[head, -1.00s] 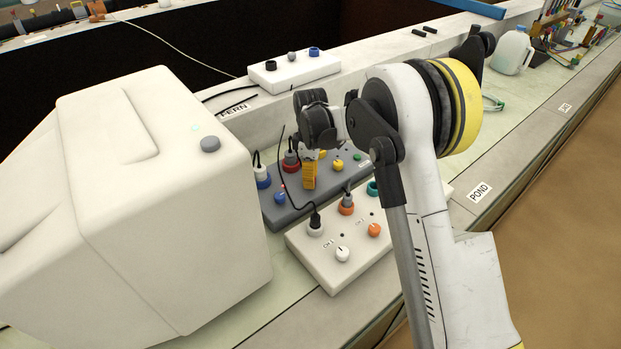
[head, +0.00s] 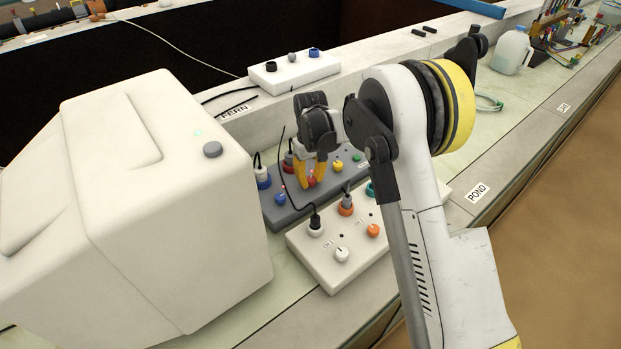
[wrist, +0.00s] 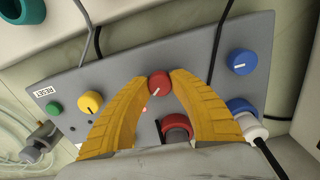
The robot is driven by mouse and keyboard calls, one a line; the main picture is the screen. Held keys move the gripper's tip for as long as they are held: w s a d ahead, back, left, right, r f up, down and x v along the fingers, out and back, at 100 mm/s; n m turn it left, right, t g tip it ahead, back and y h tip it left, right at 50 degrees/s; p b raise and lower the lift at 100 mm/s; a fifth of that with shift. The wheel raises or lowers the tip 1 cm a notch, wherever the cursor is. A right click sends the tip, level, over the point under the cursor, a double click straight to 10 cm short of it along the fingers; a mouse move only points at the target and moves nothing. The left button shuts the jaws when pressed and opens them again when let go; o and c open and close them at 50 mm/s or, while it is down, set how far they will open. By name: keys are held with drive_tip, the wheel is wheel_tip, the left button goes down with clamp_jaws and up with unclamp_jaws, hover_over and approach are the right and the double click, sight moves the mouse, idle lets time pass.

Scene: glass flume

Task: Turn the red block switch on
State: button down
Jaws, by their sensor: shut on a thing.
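The red switch is a round red knob (wrist: 159,84) with a pale pointer line, on a dark grey block (wrist: 262,45). In the wrist view it sits between the two yellow fingertips of my gripper (wrist: 160,77), which is shut on it. In the head view my gripper (head: 311,183) reaches down over the grey block (head: 290,213), with the red knob (head: 312,180) showing between the fingers. A red socket with a plug (wrist: 177,127) sits just beside the knob, partly behind a finger.
A white block (head: 330,272) with plugs and knobs lies in front. A large white machine (head: 170,200) stands left. Cables rise close to my gripper.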

sight(311, 179)
drive_tip(key=m, duration=0.4)
drive_tip(key=shift+m+p, duration=0.3)
drive_tip(key=shift+m, duration=1.5)
drive_tip(key=c, duration=1.1)
unclamp_jaws()
wheel_tip(311, 179, up, 12)
